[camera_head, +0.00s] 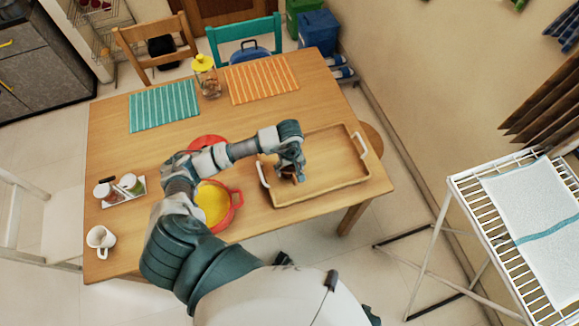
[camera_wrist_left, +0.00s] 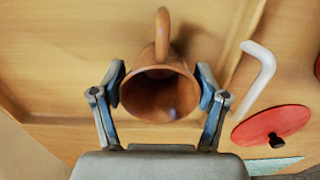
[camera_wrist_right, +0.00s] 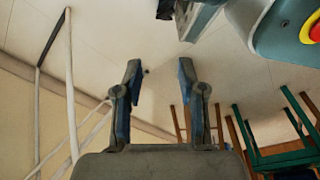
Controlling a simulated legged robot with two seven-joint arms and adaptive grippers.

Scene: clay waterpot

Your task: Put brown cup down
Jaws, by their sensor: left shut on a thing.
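The brown cup (camera_wrist_left: 160,98) is held between the fingers of my left gripper in the left wrist view. Its mouth faces the camera, and its handle (camera_wrist_left: 162,35) points to the top of that picture. In the head view my left gripper (camera_head: 290,174) hangs over the left part of the wooden tray (camera_head: 335,160) and mostly hides the cup. Whether the cup touches the tray floor cannot be told. My right gripper (camera_wrist_right: 160,95) is open and empty in the right wrist view, with its fingers apart.
The tray has white handles. A red pot (camera_head: 236,199) with yellow inside stands left of it, and a red lid (camera_wrist_left: 272,125) lies near. A white mug (camera_head: 100,240), a condiment holder (camera_head: 120,190), a glass jar (camera_head: 205,76) and placemats (camera_head: 164,106) are farther off. The tray's right part is clear.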

